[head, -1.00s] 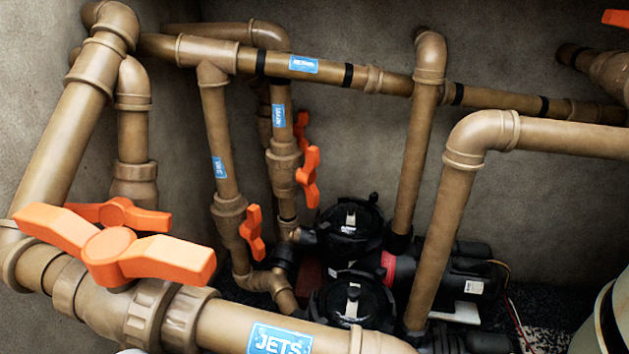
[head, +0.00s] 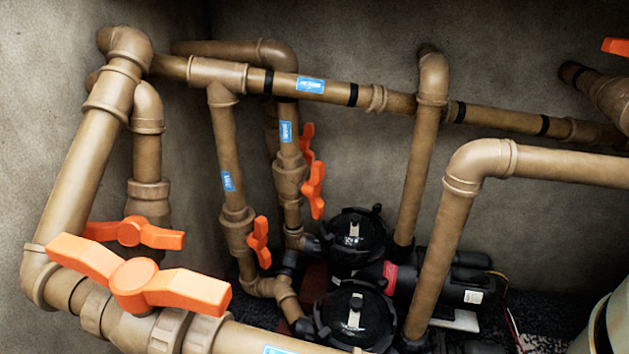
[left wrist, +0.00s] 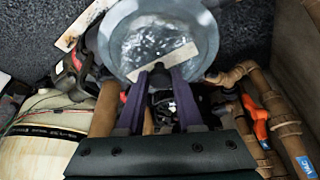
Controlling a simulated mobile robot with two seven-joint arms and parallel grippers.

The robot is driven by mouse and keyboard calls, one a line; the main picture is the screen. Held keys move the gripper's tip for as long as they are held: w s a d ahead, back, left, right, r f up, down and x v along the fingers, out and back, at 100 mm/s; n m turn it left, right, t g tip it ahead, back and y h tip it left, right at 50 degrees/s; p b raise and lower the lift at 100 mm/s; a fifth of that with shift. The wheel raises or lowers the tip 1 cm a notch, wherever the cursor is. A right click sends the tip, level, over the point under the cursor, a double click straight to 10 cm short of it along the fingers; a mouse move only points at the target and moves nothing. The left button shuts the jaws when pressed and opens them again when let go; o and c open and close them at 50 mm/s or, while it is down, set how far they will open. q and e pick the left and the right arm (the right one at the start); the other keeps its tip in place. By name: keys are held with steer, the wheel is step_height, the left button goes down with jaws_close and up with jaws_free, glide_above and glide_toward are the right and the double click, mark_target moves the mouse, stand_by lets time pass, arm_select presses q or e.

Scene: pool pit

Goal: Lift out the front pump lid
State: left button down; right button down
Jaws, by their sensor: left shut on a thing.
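In the left wrist view, my left gripper (left wrist: 160,70) has two dark purple fingers, shut at the near edge of a round, grey, see-through lid (left wrist: 150,25) with a pale strip. My left gripper is outside the head view. My right gripper is in neither view.
Brown pipes cross above and beside the pumps; one upright pipe (head: 440,250) stands right of the front pump. Orange valve handles (head: 138,284) stick up at the left. A rounded pale tank (head: 608,318) is at the right edge. In the wrist view, pipes crowd the right side.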

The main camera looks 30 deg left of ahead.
arm_select(q)
steer(key=s+r+p, duration=0.1)
steer(key=s+p, duration=0.2)
steer(key=s, duration=1)
steer(key=shift+r+p, duration=0.15)
steer(key=shift+p, duration=0.2)
steer(key=shift+w, duration=0.1)
